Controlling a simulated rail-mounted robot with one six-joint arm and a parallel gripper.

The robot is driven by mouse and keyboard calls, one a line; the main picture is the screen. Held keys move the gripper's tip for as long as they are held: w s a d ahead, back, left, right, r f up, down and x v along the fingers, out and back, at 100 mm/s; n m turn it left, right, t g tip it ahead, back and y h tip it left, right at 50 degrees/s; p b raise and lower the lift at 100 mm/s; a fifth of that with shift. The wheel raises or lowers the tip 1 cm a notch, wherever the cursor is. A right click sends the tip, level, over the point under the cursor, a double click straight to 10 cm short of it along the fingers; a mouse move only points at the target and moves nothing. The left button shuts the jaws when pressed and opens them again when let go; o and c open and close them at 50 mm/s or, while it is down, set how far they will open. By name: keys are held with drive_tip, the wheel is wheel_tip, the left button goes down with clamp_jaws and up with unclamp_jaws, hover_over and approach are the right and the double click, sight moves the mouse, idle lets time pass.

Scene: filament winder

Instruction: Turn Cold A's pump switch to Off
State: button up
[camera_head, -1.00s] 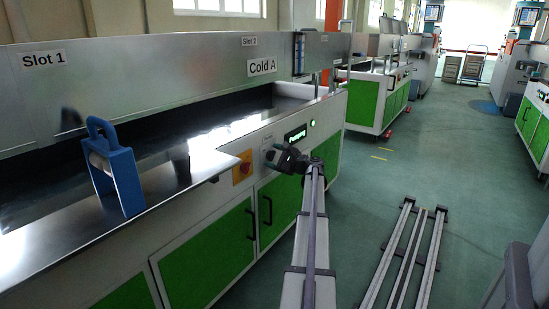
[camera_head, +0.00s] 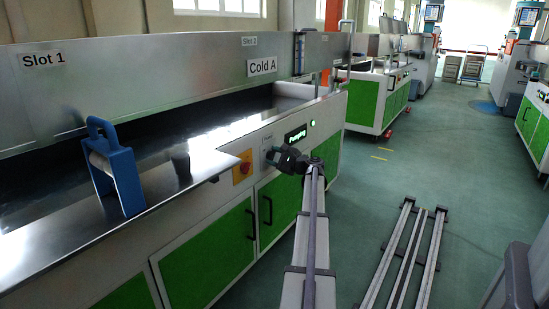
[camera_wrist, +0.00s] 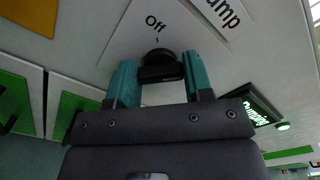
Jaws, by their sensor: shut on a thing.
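The pump switch is a black knob (camera_wrist: 160,58) on Cold A's white front panel. In the wrist view it sits just below the "Off" label and its small tick mark. My gripper (camera_wrist: 160,76) has its two teal fingers on either side of the knob and is shut on it. Which way the knob points is hard to tell. In the head view my gripper (camera_head: 287,158) is against the panel and hides the knob. The pump display (camera_head: 296,136) is lit with green text, and a green lamp (camera_head: 312,123) glows beside it.
A red stop button on a yellow plate (camera_head: 243,168) is left of my gripper. Green cabinet doors (camera_head: 280,209) are below. Floor rails (camera_head: 408,258) lie at right.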

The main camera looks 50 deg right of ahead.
drive_tip(key=n, duration=0.4)
drive_tip(key=shift+n, duration=0.4)
drive_tip(key=shift+f+n, duration=0.15)
drive_tip(key=shift+n, duration=2.95)
drive_tip(key=shift+f+n, duration=0.1)
drive_tip(key=shift+n, duration=3)
drive_tip(key=o, duration=0.9)
